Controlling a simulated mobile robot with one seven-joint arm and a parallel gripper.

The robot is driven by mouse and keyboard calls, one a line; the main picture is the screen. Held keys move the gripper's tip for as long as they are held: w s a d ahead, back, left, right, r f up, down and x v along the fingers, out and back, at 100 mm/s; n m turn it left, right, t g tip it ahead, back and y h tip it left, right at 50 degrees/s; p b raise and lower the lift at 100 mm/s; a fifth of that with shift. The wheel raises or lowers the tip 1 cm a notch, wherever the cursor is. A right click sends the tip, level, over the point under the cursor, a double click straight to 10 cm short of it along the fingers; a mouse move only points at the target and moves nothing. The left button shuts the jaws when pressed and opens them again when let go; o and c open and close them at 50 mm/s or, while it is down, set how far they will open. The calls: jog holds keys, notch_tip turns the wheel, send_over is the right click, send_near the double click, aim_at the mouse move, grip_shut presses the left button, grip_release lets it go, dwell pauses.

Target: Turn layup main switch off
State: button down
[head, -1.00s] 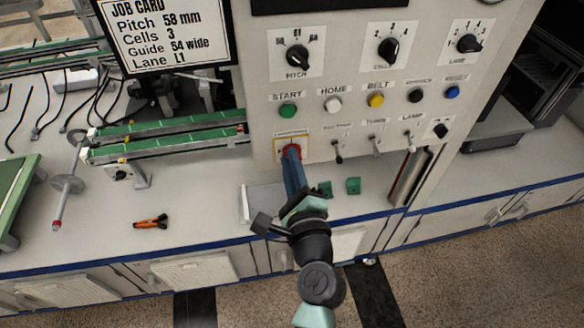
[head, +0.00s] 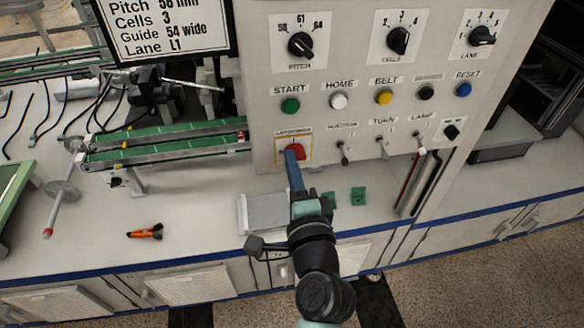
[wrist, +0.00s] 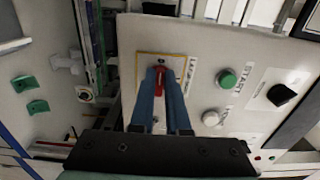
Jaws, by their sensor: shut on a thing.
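The layup main switch is a red rotary handle (head: 297,151) on a yellow-edged plate at the lower left of the control panel. In the wrist view the red handle (wrist: 160,80) sits between the tips of my blue fingers. My gripper (head: 291,153) reaches up to it from below and is shut on the handle. The yellow-bordered plate (wrist: 178,60) shows around the fingers. The fingers hide part of the handle in the head view, and its label is too small to read surely.
The panel (head: 265,120) carries a START button (head: 290,105), a HOME button (head: 338,101), several toggles right of the switch, and dials above. Green blocks (head: 358,196) and orange-handled pliers (head: 145,231) lie on the bench. A green conveyor (head: 170,140) stands at left.

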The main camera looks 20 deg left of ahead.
dwell(0.4)
jog(key=c, duration=0.9)
grip_release()
jog(key=b+v, duration=0.2)
jog(key=v, duration=1.1)
jog(key=shift+b, duration=0.3)
